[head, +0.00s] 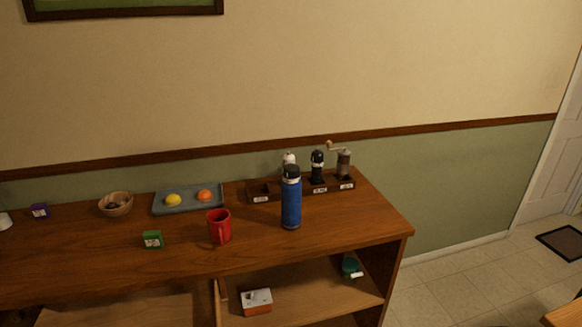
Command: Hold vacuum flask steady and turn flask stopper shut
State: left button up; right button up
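The blue vacuum flask (291,204) stands upright on the wooden counter, right of centre in the head view. Its dark flask stopper (291,172) sits on top of the flask. I cannot tell from this view how tightly it is turned. Neither of my grippers shows in the head view, and nothing is touching the flask.
A blue-grey tray (188,209) with yellow and orange fruit, a wooden bowl (116,204) and a green box (153,239) lie leftward.

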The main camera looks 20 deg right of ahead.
aim_at(290, 170)
jog(key=i+l+u, duration=0.2)
jog(key=l, duration=0.25)
jog(key=i+l+u, duration=0.15)
jog(key=l, duration=0.3)
jog(key=i+l+u, duration=0.2)
jog(key=l, duration=0.3)
jog(key=l+u, duration=0.2)
jog(key=l, duration=0.25)
